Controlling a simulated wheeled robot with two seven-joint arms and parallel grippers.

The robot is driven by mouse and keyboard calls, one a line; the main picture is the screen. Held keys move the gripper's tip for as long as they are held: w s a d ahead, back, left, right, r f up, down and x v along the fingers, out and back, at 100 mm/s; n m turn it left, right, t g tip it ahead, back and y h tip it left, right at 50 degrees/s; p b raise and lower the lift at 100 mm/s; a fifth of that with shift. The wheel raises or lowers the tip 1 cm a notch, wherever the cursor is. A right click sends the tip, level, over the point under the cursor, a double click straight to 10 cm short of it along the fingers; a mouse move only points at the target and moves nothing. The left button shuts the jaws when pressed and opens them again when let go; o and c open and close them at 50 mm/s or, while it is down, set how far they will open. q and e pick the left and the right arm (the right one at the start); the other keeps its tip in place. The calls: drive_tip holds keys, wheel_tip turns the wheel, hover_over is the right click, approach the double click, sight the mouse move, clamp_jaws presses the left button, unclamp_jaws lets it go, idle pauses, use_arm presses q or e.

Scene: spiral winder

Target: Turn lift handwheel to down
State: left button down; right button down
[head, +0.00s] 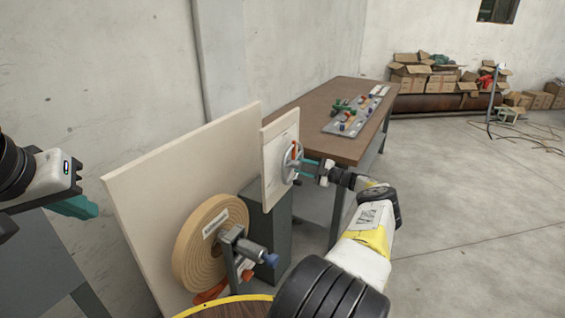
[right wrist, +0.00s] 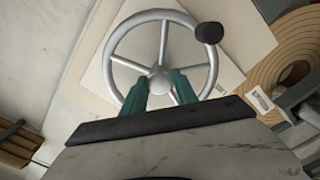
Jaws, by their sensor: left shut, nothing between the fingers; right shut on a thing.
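The lift handwheel (head: 287,164) is a grey spoked wheel on a pale upright panel (head: 267,190) in the head view. In the right wrist view the handwheel (right wrist: 161,17) faces me, with its black knob (right wrist: 209,32) at the upper right of the rim. My right gripper (head: 303,170) reaches it from the right. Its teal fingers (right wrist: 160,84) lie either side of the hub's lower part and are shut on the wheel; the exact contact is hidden. My left gripper (head: 80,207) is shut and empty at the far left, away from the wheel.
A tan spiral coil (head: 192,250) with a grey and blue fitting stands below the wheel by a large pale board (head: 150,190). A brown workbench (head: 300,110) with a tool plate (head: 352,122) stands behind. Open floor lies to the right.

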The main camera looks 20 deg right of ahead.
idle(0.5)
drive_tip(key=c, duration=1)
unclamp_jaws()
drive_tip(key=shift+o, duration=0.2)
drive_tip(key=v, duration=0.7)
drive_tip(key=shift+s+d, duration=0.2)
drive_tip(key=shift+s, duration=0.1)
